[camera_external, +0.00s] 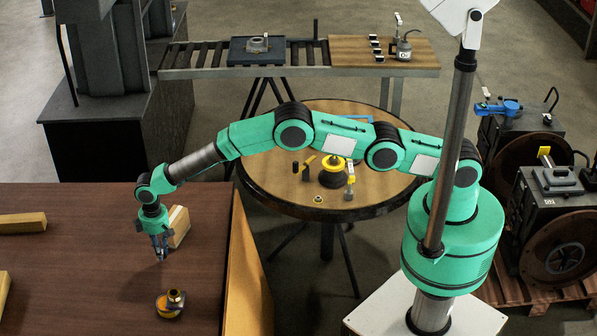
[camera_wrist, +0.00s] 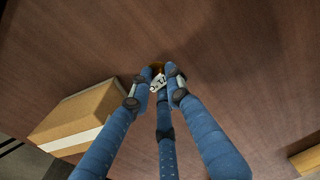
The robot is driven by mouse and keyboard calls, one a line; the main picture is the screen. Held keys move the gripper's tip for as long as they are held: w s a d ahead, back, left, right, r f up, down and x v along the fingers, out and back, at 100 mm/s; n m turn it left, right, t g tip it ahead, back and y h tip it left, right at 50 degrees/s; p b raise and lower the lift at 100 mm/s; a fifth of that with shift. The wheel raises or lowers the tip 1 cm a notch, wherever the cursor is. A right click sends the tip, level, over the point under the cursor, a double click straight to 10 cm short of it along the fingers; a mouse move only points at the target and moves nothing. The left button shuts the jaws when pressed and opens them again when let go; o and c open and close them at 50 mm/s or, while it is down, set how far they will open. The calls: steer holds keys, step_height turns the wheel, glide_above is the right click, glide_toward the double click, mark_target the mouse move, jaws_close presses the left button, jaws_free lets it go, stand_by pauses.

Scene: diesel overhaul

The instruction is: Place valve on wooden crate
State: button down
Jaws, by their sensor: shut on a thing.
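My gripper (camera_external: 161,252) is low over the brown wooden surface (camera_external: 100,240) at the left of the external view. In the wrist view its blue fingers (camera_wrist: 160,80) close on a small thing with a white, dark-lettered face and an orange-brown part, which I take to be the valve (camera_wrist: 158,82). The fingers hide most of it, and it hardly shows in the external view. I cannot tell whether it touches the surface. The brown top has a lighter wooden side (camera_external: 248,285); I cannot tell for certain that it is the wooden crate.
A dark and orange fitting with a metal top (camera_external: 171,303) stands on the brown surface near my gripper. A tan block with a white stripe (camera_external: 180,227) is close to its right. A wooden bar (camera_external: 22,222) lies far left. A round table (camera_external: 270,180) carries small parts.

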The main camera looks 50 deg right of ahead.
stand_by(0.3)
steer(key=shift+f+b, duration=0.45)
steer(key=shift+f, duration=1.3)
steer(key=shift+f, duration=0.1)
steer(key=c, duration=1.6)
jaws_free()
steer(key=shift+c, duration=0.2)
steer(key=shift+d+r+p, duration=0.1)
steer(key=shift+r+p, duration=1.05)
steer(key=shift+r, duration=4.95)
